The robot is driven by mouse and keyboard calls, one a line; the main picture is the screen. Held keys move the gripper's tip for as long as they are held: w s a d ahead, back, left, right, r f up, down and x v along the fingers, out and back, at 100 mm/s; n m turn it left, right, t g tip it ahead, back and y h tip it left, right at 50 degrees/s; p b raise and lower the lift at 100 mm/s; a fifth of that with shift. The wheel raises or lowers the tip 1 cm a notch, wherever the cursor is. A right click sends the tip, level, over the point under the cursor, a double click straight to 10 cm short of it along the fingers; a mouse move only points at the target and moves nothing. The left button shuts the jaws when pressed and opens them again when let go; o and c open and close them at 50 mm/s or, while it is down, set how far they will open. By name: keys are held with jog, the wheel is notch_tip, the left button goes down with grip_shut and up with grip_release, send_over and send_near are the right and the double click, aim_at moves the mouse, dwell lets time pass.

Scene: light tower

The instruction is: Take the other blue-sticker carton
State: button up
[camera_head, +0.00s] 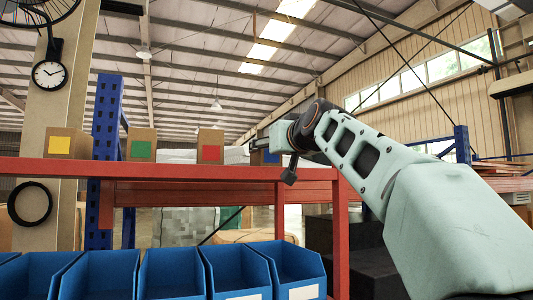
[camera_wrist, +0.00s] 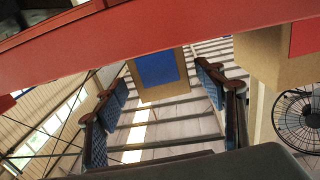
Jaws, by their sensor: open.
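The blue-sticker carton (camera_wrist: 143,94) is a brown box with a blue square on its face; in the wrist view it shows at the upper middle. In the head view only a small blue part of it (camera_head: 271,158) shows on the red shelf, below my gripper (camera_head: 262,142), which hides the rest. In the wrist view my gripper (camera_wrist: 160,85) is open and empty, its two dark blue padded fingers apart to the left and right of the carton. The carton appears ahead of the fingertips; I see no contact.
Cartons with yellow (camera_head: 68,143), green (camera_head: 140,146) and red (camera_head: 210,146) stickers stand leftward on the red shelf (camera_head: 180,170). The red-sticker carton (camera_wrist: 272,68) is close at right in the wrist view. The shelf edge (camera_wrist: 130,32) crosses there. Blue bins (camera_head: 170,275) sit below.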

jog(key=shift+p+x, duration=1.45)
jog(key=shift+x, duration=1.4)
jog(key=shift+r, duration=0.15)
jog(key=c, duration=1.3)
